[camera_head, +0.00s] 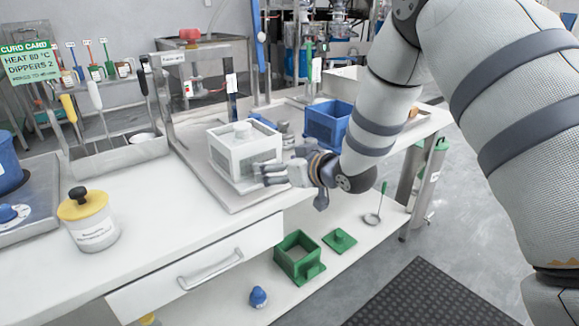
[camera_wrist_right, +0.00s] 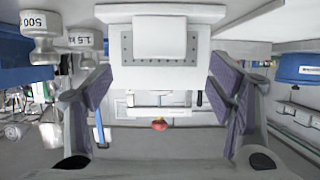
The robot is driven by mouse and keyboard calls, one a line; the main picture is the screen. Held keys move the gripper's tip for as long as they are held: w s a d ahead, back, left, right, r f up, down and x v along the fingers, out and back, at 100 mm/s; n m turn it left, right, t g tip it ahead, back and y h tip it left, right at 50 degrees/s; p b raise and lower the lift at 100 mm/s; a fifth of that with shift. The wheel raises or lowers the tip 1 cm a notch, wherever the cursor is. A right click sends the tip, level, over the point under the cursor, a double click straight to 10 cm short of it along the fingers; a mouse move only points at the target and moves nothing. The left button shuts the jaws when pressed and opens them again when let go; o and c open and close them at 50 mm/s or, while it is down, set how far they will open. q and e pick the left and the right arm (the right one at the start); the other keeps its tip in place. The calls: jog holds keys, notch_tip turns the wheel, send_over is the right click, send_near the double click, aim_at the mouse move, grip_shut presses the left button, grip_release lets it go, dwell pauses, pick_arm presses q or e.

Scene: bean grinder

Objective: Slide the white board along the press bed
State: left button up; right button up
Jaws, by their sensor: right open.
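The white board (camera_head: 243,187) lies on the grey press bed (camera_head: 213,194) under a white box-shaped mould (camera_head: 222,155). The mould has a round white knob on top. In the right wrist view the board's edge (camera_wrist_right: 110,13) shows as a pale strip at the top, with the mould's dotted wall (camera_wrist_right: 198,45) below it. My right gripper (camera_head: 268,175) is at the near right side of the board and mould. Its pads stand apart on both sides of the mould in the right wrist view (camera_wrist_right: 163,85), with nothing clamped. I cannot tell whether they touch. My left gripper is out of view.
A utensil rack (camera_head: 120,153) stands left of the bed, and a yellow-lidded jar (camera_head: 92,222) at the front left.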

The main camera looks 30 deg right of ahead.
jog(key=v, duration=0.5)
jog(key=shift+s, duration=0.15)
